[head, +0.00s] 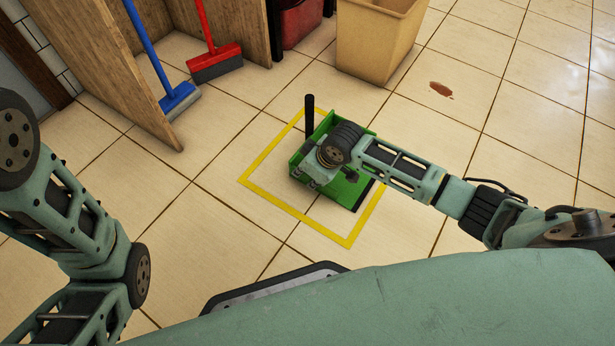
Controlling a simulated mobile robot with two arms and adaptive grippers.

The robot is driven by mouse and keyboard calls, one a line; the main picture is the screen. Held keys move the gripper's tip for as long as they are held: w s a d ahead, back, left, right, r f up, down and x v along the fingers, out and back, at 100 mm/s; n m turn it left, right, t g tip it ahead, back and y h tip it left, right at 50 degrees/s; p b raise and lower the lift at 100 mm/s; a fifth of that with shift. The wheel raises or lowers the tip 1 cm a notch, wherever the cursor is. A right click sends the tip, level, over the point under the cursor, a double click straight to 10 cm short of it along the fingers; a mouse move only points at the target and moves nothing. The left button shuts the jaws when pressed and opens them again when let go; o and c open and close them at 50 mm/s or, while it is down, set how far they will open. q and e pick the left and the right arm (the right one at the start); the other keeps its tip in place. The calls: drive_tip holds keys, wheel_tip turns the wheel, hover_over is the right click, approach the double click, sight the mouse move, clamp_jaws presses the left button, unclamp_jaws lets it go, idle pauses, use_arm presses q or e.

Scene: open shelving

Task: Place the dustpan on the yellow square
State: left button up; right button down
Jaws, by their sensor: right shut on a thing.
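The green dustpan (355,190) with a black upright handle (309,117) is inside the outline of the yellow square (263,200) on the tiled floor. From this angle I cannot tell whether it rests on the floor or is just above it. My right gripper (318,158) is over the dustpan, shut on it near the handle. My wrist and forearm hide part of the dustpan and the right side of the square. My left arm shows at the left edge, but its gripper is out of view.
A blue broom (178,98) and a red broom (215,62) stand in a wooden partition (105,75) at the upper left. A tan bin (375,42) and a red container (300,22) are behind the square. A reddish-brown spill (441,90) lies on the floor at right.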

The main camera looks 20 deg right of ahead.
drive_tip(key=shift+r, duration=0.1)
drive_tip(key=c, duration=2.3)
unclamp_jaws()
drive_tip(key=o, duration=0.4)
